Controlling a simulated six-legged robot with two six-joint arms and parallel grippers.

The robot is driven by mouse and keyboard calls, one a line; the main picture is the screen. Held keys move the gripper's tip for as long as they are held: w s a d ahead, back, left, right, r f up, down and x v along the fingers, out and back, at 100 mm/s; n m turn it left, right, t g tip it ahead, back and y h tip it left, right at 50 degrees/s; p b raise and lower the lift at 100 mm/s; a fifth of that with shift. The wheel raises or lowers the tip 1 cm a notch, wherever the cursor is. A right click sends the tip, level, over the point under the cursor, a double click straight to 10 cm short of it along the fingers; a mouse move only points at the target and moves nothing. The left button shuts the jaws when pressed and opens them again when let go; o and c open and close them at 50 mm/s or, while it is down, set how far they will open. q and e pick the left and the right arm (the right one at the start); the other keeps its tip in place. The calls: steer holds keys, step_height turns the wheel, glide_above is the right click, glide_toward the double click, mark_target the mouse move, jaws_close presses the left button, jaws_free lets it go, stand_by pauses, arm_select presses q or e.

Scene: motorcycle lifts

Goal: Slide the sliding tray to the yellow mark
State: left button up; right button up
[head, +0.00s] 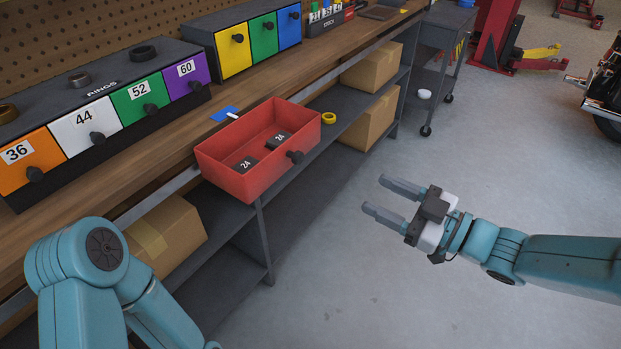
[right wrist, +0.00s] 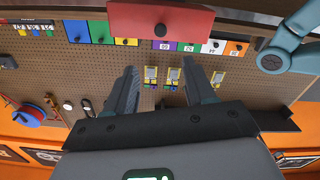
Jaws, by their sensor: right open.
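The red open tray (head: 222,155) sits at the front edge of the workbench, along a grey rail. It has a dark round knob (head: 295,156) on its front and holds two dark blocks marked 24. It also shows in the right wrist view (right wrist: 150,20). A small yellow ring-like thing (head: 328,119) lies just right of the tray; I cannot tell if it is the yellow mark. My right gripper (head: 373,195) is open and empty, right of the tray and apart from it. My left arm shows at lower left, but its gripper is out of view.
A blue piece with a white strip (head: 224,114) lies on the bench behind the tray. Drawer units with orange (head: 28,160) and yellow (head: 234,50) fronts stand farther back. Cardboard boxes (head: 165,232) sit on the shelf below. The floor right of the bench is clear near my right arm.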

mark_target(301, 159)
steer(key=b+x, duration=0.1)
steer(key=x, duration=1.5)
steer(key=shift+a+b, duration=0.15)
steer(key=shift+b, duration=0.25)
jaws_close()
